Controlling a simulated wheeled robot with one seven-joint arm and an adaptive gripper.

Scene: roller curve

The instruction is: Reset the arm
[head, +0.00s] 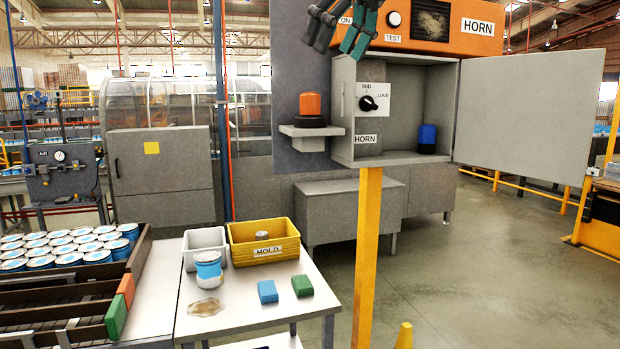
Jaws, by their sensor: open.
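My gripper (342,38) hangs at the top of the head view, in front of the left part of the orange HORN box (440,45). Its dark and teal fingers are apart and nothing shows between them. The rest of my arm is out of the picture. Below it stands an open grey cabinet (405,157) with its door (530,115) swung out to the right. An orange cylinder on a black base (310,108) sits on a small shelf to the left.
A table (240,318) in front carries a yellow HOLD bin (264,252), a grey bin (203,240), a blue-and-white can (208,268), a brown spill (208,304), and blue (267,291) and green (302,285) blocks. A yellow post (367,250) stands below the cabinet.

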